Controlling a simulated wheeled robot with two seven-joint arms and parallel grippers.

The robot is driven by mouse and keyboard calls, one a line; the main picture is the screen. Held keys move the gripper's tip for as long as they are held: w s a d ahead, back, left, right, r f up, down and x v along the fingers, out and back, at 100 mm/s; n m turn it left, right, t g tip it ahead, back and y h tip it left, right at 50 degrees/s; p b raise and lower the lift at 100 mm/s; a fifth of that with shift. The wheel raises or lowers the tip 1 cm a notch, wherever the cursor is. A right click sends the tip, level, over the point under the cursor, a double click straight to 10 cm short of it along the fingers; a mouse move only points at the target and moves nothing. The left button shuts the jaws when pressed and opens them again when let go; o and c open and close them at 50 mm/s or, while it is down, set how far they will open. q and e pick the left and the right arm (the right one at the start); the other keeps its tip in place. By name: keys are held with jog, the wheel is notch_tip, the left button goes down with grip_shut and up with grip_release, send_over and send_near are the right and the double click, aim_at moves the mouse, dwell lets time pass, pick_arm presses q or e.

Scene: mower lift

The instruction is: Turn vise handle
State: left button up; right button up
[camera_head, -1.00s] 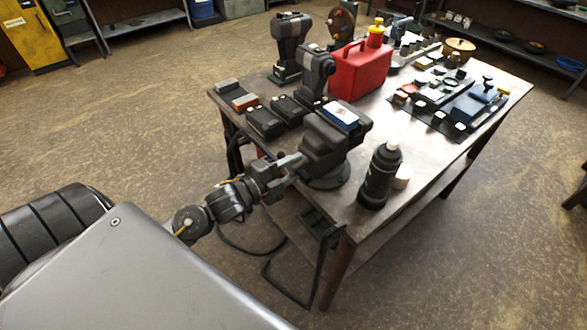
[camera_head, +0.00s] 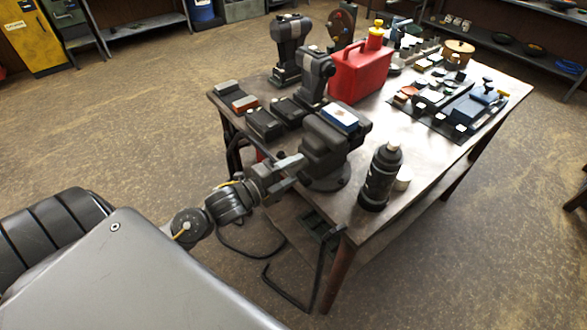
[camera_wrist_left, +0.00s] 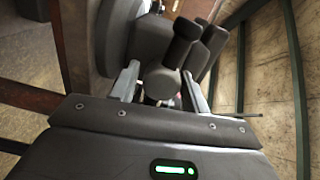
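The dark grey bench vise (camera_head: 327,150) stands on the near left corner of the table, with a blue and white box on its top. My left gripper (camera_head: 289,173) is at the vise's near left side, its two pale fingers spread toward the screw end. In the left wrist view, a dark round-ended bar, seemingly the vise handle (camera_wrist_left: 163,80), lies between the spread fingers of my left gripper (camera_wrist_left: 160,76). Contact with either finger cannot be made out. In the head view the gripper hides most of the handle. My right gripper is in neither view.
A black bottle (camera_head: 379,178) stands right of the vise on the table (camera_head: 350,208). Two drills, dark battery packs and a red canister (camera_head: 360,72) stand behind it. A dark frame (camera_head: 318,232) hangs at the table's near edge. The floor at left is open.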

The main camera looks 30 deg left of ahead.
pick_arm(q)
jog(key=shift+o, duration=0.9)
jog(key=b+v, duration=0.3)
jog(key=v, duration=0.7)
jog(key=shift+s+a, duration=0.15)
jog(key=shift+s, duration=0.25)
